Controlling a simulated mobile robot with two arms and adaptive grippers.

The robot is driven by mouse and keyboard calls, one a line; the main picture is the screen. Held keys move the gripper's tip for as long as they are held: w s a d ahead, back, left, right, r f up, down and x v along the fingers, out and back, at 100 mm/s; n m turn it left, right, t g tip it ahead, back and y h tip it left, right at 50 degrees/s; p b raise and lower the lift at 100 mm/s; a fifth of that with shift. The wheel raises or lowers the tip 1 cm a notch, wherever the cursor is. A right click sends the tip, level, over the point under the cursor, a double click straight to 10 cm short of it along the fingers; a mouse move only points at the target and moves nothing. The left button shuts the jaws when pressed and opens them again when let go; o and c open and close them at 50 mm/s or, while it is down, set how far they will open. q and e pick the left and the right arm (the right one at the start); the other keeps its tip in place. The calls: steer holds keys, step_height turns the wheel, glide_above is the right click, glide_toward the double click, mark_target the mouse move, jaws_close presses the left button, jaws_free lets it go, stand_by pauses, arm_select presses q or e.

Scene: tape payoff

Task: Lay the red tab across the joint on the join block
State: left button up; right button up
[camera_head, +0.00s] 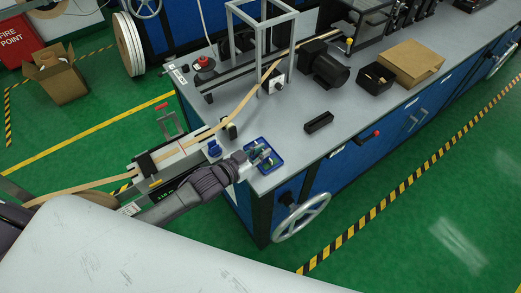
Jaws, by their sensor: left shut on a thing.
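My left gripper (262,155) reaches in from the left, over the small blue tray (274,168) at the table's near corner. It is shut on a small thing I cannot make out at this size. I cannot pick out the red tab; the fingers hide part of the tray. The join block (178,156) seems to be the light block left of the tray, with the tan tape (225,121) running over it. The joint itself is too small to see. My right gripper is not in view.
A small blue object (214,148) stands between the block and the tray. A red-handled clamp (165,118) rises behind the block. A black bar (319,122) lies to the right, and a metal frame (262,45) stands behind. The grey tabletop around the bar is mostly clear.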

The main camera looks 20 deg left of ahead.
arm_select(q)
steer(key=shift+f, duration=0.15)
steer(key=o, duration=0.6)
